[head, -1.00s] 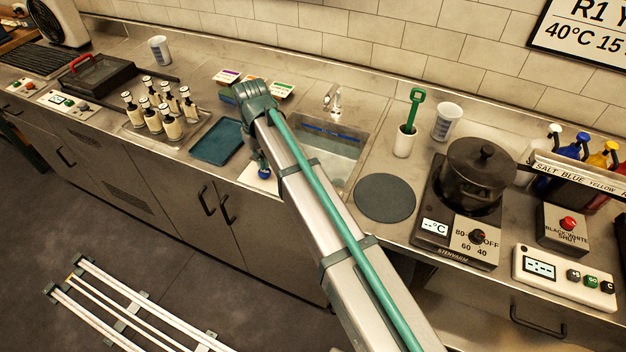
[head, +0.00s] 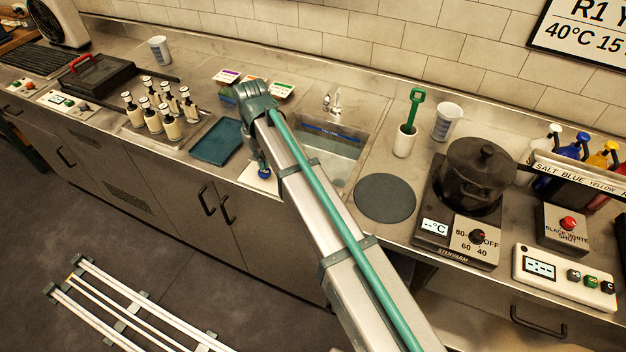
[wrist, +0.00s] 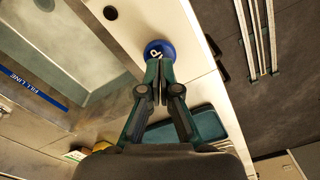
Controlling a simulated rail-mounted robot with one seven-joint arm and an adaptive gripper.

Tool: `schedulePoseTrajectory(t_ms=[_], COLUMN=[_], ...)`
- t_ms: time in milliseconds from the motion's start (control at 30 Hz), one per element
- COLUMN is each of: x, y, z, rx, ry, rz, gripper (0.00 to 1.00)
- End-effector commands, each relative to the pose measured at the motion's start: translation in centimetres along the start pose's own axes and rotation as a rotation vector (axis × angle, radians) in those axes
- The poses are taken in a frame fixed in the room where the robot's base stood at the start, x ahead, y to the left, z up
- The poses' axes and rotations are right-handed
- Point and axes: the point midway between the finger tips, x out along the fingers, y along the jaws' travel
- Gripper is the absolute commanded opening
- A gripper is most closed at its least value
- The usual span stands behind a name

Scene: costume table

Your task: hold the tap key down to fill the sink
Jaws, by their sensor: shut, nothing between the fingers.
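The tap key is a round blue button (wrist: 156,48) with white lettering, partly hidden by my fingers in the wrist view. It also shows as a small blue spot (head: 264,172) at the counter's front edge in the head view. My gripper (wrist: 160,80) is shut and empty, its fingertips over the key and seeming to touch it. The sink (head: 350,160) lies right of my arm, partly hidden by it, with a blue fill line (wrist: 35,88) on its wall. Its inside looks grey-green; I cannot tell the water level. The tap (head: 333,100) stands behind it.
A teal tray (head: 217,142) and several bottles (head: 160,112) stand left of my gripper. A dark round mat (head: 385,198), a white cup with a green tool (head: 406,140) and a pot on a heater (head: 478,170) stand to the right.

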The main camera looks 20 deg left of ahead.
Motion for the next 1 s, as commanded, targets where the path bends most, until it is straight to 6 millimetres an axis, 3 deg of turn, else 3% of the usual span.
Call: schedulePoseTrajectory(t_ms=[1000], x=[2.8], y=[0.0], z=[0.0], rx=[0.000], ry=[0.000], rz=[0.000], gripper=[0.00])
